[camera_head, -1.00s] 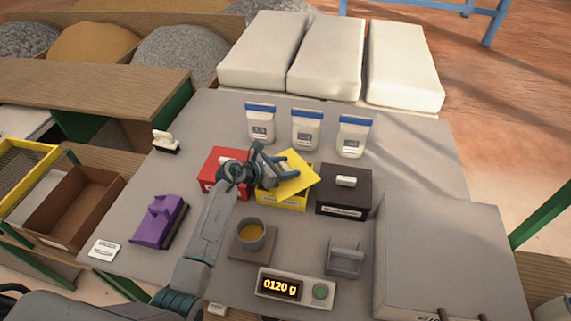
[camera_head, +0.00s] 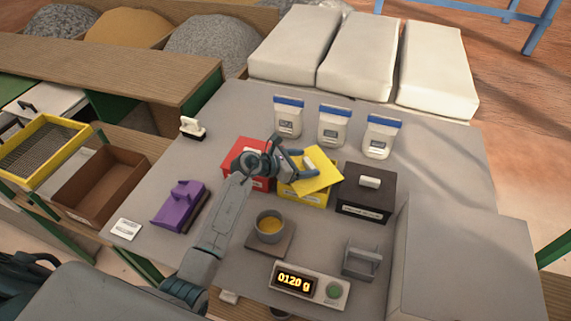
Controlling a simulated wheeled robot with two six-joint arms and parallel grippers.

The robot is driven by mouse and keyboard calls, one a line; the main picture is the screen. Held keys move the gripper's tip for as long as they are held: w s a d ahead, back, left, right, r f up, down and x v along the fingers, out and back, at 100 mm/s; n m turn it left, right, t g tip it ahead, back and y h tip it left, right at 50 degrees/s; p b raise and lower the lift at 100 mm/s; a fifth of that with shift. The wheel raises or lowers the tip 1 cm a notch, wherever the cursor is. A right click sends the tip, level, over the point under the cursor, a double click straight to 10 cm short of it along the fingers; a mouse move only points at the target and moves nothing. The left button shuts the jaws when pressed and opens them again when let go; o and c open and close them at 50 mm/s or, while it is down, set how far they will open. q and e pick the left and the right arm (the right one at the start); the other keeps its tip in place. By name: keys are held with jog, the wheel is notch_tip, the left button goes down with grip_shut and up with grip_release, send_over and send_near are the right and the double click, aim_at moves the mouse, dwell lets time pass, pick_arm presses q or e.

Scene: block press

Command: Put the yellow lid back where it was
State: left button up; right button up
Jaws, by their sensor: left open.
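The yellow lid (camera_head: 325,178), a flat plate with a pale handle (camera_head: 309,163), lies askew over the top of the yellow box (camera_head: 305,199). It is turned relative to the box and looks tilted. How it meets the box rim on the far side is hidden. My left gripper (camera_head: 297,164) comes in from the left, over the lid's left part. Its fingers are open, one on either side of the handle. I cannot tell if they touch it. My right gripper is not in view.
A red box (camera_head: 243,154) stands close on the left, partly behind my left gripper. A black lidded box (camera_head: 366,196) stands close on the right. Blue-topped bags (camera_head: 333,127) stand behind. A cup (camera_head: 270,229) and scale (camera_head: 310,285) are in front.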

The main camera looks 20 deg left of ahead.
pick_arm(q)
jog(key=b+v, duration=0.2)
jog(key=v, duration=0.6)
jog(key=shift+s+a, duration=0.2)
jog(key=shift+s+a+r, duration=0.25)
jog(key=shift+s+a, duration=0.1)
jog(key=shift+s, duration=0.05)
